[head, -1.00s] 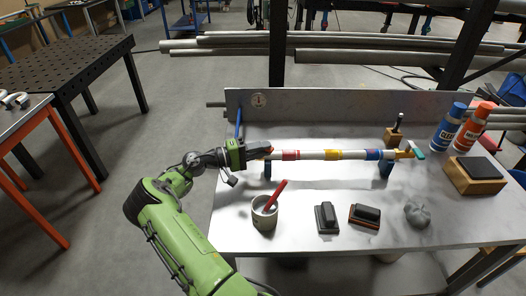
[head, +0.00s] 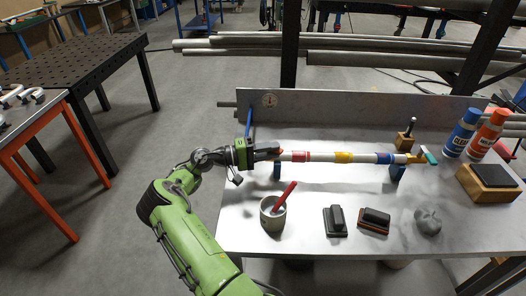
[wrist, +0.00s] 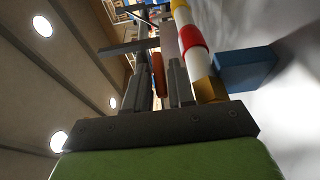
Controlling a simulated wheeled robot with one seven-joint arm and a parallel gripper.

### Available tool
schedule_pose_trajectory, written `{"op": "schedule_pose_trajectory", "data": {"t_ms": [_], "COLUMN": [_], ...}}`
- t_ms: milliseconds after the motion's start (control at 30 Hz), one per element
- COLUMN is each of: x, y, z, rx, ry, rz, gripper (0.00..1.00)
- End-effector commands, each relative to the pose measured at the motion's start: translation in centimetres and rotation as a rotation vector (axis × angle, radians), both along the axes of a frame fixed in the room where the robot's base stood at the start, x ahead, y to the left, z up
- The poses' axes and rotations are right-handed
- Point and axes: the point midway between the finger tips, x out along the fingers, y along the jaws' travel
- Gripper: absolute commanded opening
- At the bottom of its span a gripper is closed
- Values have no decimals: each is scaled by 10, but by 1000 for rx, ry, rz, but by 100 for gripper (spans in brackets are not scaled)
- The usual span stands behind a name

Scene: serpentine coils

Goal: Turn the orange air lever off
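A white pipe (head: 322,157) with red, yellow and blue bands lies level on blue supports (head: 396,173) on the bench. A brass valve with a teal lever (head: 430,156) is at its right end. My gripper (head: 272,151) is at the pipe's left end and hides most of the valve there. In the wrist view, the orange lever (wrist: 158,72) lies between the two dark fingers of my gripper (wrist: 160,84). Gaps show beside the lever, so the fingers look open around it. The brass fitting (wrist: 210,89) and red-banded pipe are just right of the fingers.
A grey cup with a red stick (head: 272,214), two dark blocks (head: 335,221) and a grey lump (head: 428,221) stand in front of the pipe. Blue (head: 461,134) and orange (head: 487,135) bottles stand at the right. A low back panel (head: 350,105) runs behind.

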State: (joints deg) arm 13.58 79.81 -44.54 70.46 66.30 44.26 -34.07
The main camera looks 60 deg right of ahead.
Motion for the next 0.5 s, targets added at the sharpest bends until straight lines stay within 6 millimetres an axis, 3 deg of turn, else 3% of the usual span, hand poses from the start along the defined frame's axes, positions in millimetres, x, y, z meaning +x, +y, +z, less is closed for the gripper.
{"op": "schedule_pose_trajectory", "data": {"t_ms": [500], "x": [92], "y": [80], "z": [0], "rx": [-3], "ry": [4], "rz": [9], "gripper": [23]}}
